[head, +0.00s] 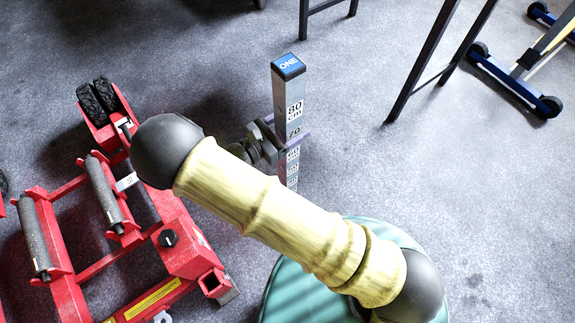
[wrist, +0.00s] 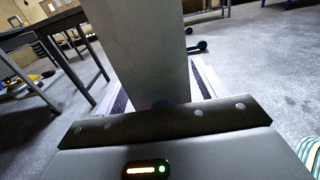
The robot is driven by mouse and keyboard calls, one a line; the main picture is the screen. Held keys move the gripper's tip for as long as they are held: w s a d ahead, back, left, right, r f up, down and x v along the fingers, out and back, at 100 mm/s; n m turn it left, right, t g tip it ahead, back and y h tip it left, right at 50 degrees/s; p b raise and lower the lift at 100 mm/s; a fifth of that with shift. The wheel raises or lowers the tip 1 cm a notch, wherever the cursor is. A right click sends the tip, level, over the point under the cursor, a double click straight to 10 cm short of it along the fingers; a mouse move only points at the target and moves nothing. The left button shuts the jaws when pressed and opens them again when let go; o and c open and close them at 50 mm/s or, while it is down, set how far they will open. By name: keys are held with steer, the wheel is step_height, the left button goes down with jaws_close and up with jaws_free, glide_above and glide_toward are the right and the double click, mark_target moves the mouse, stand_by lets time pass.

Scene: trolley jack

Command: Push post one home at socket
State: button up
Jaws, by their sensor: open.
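Post one (head: 289,100) is a grey square upright with a blue cap marked ONE and a printed centimetre scale. It stands nearly upright in the head view. My gripper (head: 287,133) is open, with its fingers on either side of the post near the 70 mark. In the wrist view the post (wrist: 140,50) rises close in front of the gripper body; finger contact cannot be told. The red trolley jack (head: 185,245) is at left, with an open square socket-like tube end (head: 213,284). The post's foot is hidden behind my arm, so its seating cannot be seen.
Rollers (head: 105,192) and black wheels (head: 97,100) sit on the red frame. Dark table legs (head: 425,65) stand behind right, and a blue wheeled stand (head: 515,90) is at the far right. Grey floor is clear at right.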

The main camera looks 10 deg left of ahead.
steer(key=shift+w+d, duration=0.45)
steer(key=shift+d, duration=0.1)
steer(key=shift+a, duration=0.1)
steer(key=shift+s, duration=0.15)
steer(key=shift+c, duration=0.2)
jaws_close()
steer(key=shift+r, duration=0.25)
